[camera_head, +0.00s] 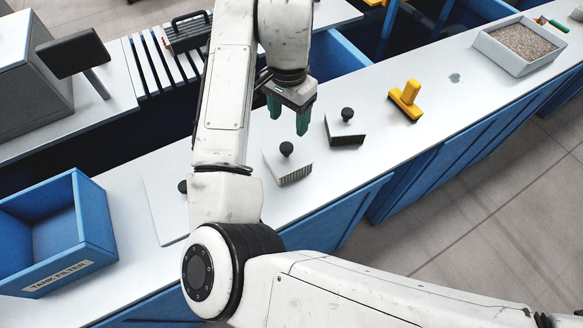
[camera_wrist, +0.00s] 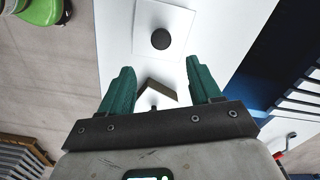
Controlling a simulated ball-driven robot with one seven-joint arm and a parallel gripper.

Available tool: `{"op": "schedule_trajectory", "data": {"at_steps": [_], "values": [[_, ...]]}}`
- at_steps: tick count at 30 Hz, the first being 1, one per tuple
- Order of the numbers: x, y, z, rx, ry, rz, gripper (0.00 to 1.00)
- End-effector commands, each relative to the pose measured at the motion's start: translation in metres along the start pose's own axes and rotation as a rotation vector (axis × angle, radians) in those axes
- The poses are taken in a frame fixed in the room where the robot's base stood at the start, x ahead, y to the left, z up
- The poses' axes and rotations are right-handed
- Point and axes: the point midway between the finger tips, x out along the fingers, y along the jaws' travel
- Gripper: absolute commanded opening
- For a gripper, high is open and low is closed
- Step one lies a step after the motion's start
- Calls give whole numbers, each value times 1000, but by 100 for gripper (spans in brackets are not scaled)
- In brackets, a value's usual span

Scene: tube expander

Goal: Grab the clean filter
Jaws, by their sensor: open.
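The cleaner-looking filter, a pale pleated block with a round black knob (camera_head: 296,176), stands on the white counter, left of and nearer than a darker-sided filter (camera_head: 346,138) with a similar knob. My gripper (camera_head: 288,116) has green fingers, open and empty, pointing down above the counter, behind and apart from both filters in the head view. A corner of another block (camera_wrist: 157,94) shows between the fingers (camera_wrist: 160,68), partly hidden.
Another black knob (camera_head: 183,187) is partly hidden by my arm, on a pale panel (camera_head: 160,215). A blue bin labelled TANK FILTER (camera_head: 92,225) stands at left. A yellow tool (camera_head: 406,99) and a gravel tray (camera_head: 486,42) lie to the right. The counter's front edge is close.

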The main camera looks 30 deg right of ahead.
Motion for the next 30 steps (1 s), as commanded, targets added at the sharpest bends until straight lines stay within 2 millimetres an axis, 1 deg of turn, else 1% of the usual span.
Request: {"op": "schedule_trajectory", "data": {"at_steps": [1, 4, 10, 12, 17, 20, 24, 27, 30], "values": [[2, -1, 4, 0, 0, 1, 63], [13, -1, 5, 2, -1, 3, 63], [43, -2, 5, 0, 0, 3, 63], [50, -2, 4, 1, 0, 1, 63], [59, -2, 4, 0, 0, 1, 63], [71, -3, 5, 0, -1, 2, 63], [93, -4, 6, 0, -1, 2, 63], [102, -4, 6, 0, 0, 1, 63], [107, -4, 6, 0, -1, 1, 63]]}}
